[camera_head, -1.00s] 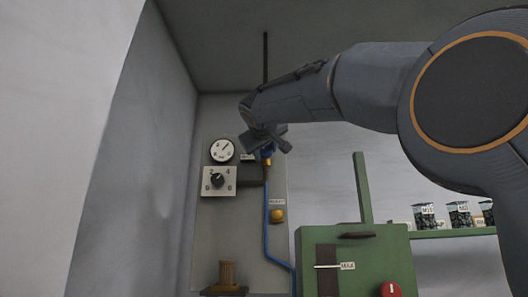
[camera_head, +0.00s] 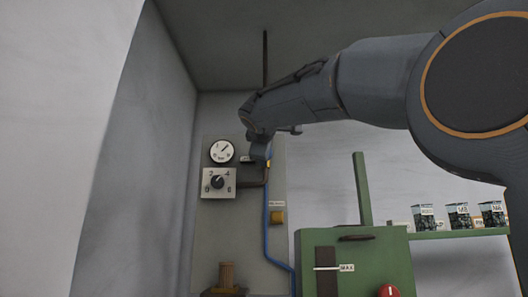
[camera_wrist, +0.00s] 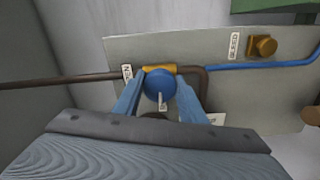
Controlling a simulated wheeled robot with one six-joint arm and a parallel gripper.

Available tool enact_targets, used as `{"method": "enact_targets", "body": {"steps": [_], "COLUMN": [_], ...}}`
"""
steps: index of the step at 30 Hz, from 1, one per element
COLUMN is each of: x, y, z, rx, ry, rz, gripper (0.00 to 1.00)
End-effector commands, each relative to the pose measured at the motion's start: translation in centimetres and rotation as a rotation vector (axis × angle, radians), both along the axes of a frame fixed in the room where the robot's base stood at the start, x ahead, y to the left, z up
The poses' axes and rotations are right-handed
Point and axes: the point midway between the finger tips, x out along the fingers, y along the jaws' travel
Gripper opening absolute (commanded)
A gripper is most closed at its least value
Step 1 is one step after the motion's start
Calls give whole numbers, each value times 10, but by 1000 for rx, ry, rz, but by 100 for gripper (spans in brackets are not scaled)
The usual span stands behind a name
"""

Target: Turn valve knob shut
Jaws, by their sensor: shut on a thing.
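The round blue valve knob (camera_wrist: 157,84) sits on a brass valve body (camera_wrist: 160,68) in the wrist view. My gripper (camera_wrist: 158,93) has one finger on each side of the knob and is shut on it. A pale tag or pointer hangs below the knob. In the head view, my gripper (camera_head: 259,148) is at the upper part of the grey panel (camera_head: 229,245), right of the gauge, and hides most of the knob.
A white pressure gauge (camera_head: 222,151) and a square dial (camera_head: 218,182) sit left of my gripper. A blue hose (camera_head: 266,220) runs down the panel past a brass fitting (camera_head: 277,217). A green machine (camera_head: 385,262) stands lower right, with jars (camera_head: 459,216) on a shelf.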

Motion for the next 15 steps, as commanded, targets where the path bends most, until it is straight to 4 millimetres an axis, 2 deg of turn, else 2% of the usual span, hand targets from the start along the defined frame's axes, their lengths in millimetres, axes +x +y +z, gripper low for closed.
{"method": "enact_targets", "body": {"steps": [15], "x": [0], "y": [0], "z": [0], "rx": [-49], "ry": [0], "rz": [1], "gripper": [15]}}
